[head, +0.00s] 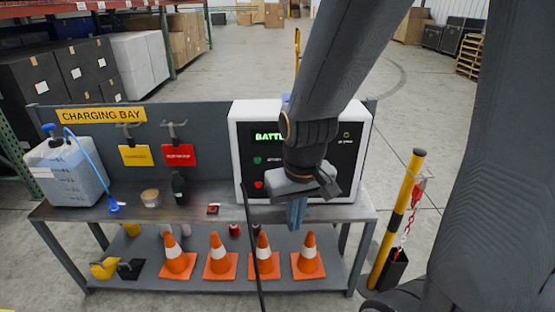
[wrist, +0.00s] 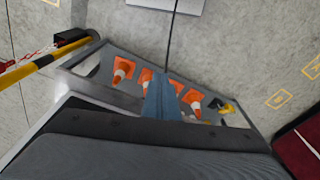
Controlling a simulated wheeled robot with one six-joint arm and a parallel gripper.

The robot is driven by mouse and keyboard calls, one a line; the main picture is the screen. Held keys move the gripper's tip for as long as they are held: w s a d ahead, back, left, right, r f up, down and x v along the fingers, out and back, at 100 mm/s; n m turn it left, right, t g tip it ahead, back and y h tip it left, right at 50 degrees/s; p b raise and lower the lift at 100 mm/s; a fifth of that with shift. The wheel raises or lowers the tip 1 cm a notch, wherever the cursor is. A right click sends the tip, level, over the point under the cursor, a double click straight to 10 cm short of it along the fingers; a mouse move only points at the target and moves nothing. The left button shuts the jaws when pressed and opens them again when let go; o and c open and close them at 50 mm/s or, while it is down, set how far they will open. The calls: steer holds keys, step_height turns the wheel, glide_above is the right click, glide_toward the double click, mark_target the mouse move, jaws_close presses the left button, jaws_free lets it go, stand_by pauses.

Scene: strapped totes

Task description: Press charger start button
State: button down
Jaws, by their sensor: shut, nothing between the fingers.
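The charger (head: 240,135) is a white-framed box with a dark front panel, standing on the right of the bench. A green-lit display (head: 268,137) reading "BATT…" is partly covered by my arm. A green button (head: 257,160) sits below it at the panel's left, with a small label beside it. A red button (head: 259,184) is lower down. My gripper (head: 297,214) is shut and empty, pointing down in front of the panel's lower part, right of both buttons and apart from them. Its blue fingers (wrist: 160,98) show in the wrist view, which does not show the buttons.
The bench (head: 95,210) holds a jug (head: 68,172) with a blue hose, a dark bottle (head: 179,188) and a small red item (head: 213,209). Several orange cones (head: 220,255) stand on the lower shelf. A yellow-black post (head: 400,215) with chain stands at the right.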

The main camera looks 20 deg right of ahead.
steer(key=w+f+n+t+y+p, duration=0.1)
steer(key=w+f+n+t, duration=0.2)
steer(key=w+n, duration=0.3)
steer(key=w+f+n+t+y+p, duration=0.1)
steer(key=w+f+n+t, duration=0.3)
steer(key=w, duration=0.9)
steer(key=w+f+n+t+y+p, duration=0.2)
steer(key=w+f+n+t, duration=0.1)
steer(key=w+n, duration=0.5)
steer(key=w, duration=0.2)
steer(key=shift+w+a+f+n+t+y, duration=0.3)
steer(key=shift+a+f+n+y, duration=0.05)
steer(key=shift+n+y, duration=0.05)
steer(key=b, duration=0.3)
glide_toward(257, 161)
steer(key=w+a+f, duration=0.3)
steer(key=shift+w+a+f, duration=0.3)
stand_by(0.3)
steer(key=shift+w+d, duration=0.1)
steer(key=shift+w, duration=0.3)
